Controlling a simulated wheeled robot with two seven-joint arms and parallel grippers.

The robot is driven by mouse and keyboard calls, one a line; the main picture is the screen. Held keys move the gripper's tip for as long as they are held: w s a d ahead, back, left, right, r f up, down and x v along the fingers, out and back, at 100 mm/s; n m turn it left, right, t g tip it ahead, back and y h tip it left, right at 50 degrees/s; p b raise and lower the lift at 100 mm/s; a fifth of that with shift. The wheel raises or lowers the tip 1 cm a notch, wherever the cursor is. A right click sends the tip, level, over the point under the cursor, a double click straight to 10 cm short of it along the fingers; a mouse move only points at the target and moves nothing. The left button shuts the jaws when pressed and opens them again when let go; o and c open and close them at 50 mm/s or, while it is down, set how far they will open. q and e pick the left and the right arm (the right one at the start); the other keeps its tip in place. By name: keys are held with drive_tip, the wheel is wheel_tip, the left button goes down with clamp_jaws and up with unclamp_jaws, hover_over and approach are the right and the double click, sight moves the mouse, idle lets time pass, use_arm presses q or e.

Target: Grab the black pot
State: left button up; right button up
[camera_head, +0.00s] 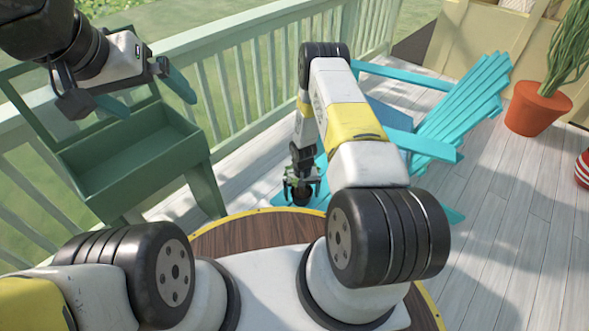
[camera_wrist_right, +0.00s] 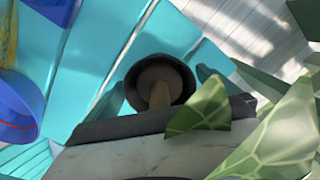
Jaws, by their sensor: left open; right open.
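The black pot (camera_head: 303,198) is small and stands low beside or on the turquoise chair. In the right wrist view the black pot (camera_wrist_right: 135,101) shows its dark round rim, brown soil and a tan stem. Green leaves with pale veins (camera_wrist_right: 262,140) spread in front of and beside it. My right gripper (camera_head: 302,181) is directly over the pot among the leaves, open. Its fingertips are hard to make out, and I cannot tell whether they touch the plant. My left gripper (camera_head: 144,92) is open and empty, high above the green planter stand.
The green planter stand (camera_head: 133,166) is at the left, against the pale green railing (camera_head: 228,84). The turquoise chair (camera_head: 462,108) is at the right. A terracotta pot (camera_head: 538,108) stands beyond it. A blue bowl (camera_wrist_right: 18,108) shows in the wrist view. Deck on the right is mostly clear.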

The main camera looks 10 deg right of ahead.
drive_tip(key=c, duration=1.5)
drive_tip(key=shift+o, duration=0.2)
drive_tip(key=shift+r, duration=0.1)
